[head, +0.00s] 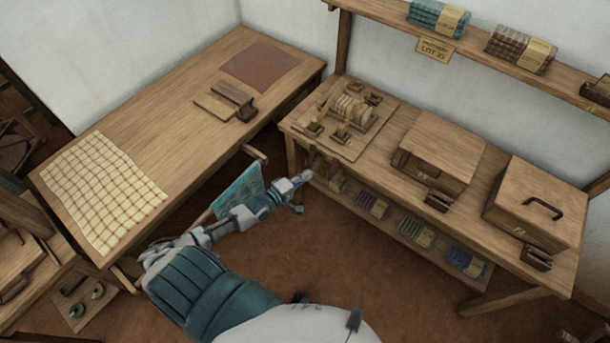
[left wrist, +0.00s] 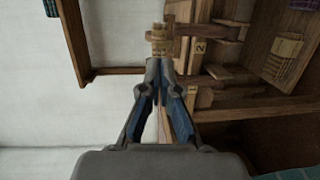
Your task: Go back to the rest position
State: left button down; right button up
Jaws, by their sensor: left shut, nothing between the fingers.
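My left arm reaches from the lower left of the head view toward the near left end of the right-hand bench (head: 405,165). My left gripper (head: 306,176) is beside that bench's front left corner. In the left wrist view my left gripper (left wrist: 159,68) has its two fingers together with nothing between them. A tan wrapped piece (left wrist: 160,42) on a wooden part shows just beyond the fingertips; I cannot tell whether they touch it. My right gripper is not in view.
The bench carries a board with pegs and spools (head: 345,118), a wooden box (head: 440,150) and a handled box (head: 538,198). Yarn bundles (head: 372,204) lie on its lower shelf. A left table (head: 175,120) holds a checked cloth (head: 103,190). Brown floor lies between them.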

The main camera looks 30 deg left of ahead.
pick_arm(q)
jog(key=s+a+f+m+g+y, duration=0.1)
jog(key=s+f+m+g, duration=0.2)
jog(key=s+f, duration=0.55)
jog(key=s+a+f+m+g+y, duration=0.1)
jog(key=s+f+m+g+y, duration=0.2)
jog(key=f, duration=1)
jog(key=s+a+f+m+g, duration=0.1)
jog(key=s+f+m+g, duration=0.15)
jog(key=s+f, duration=0.65)
jog(key=s+d+f+m+g, duration=0.2)
jog(key=s+f, duration=0.3)
jog(key=s, duration=0.3)
jog(key=s+d+f+m+g, duration=0.2)
jog(key=s+d+f+m, duration=0.2)
jog(key=s, duration=0.5)
jog(key=s+d+f+m+g, duration=0.3)
jog(key=s+f, duration=0.3)
jog(key=s, duration=0.3)
jog(key=shift+s+d+f+y, duration=0.25)
jog(key=shift+y, duration=0.05)
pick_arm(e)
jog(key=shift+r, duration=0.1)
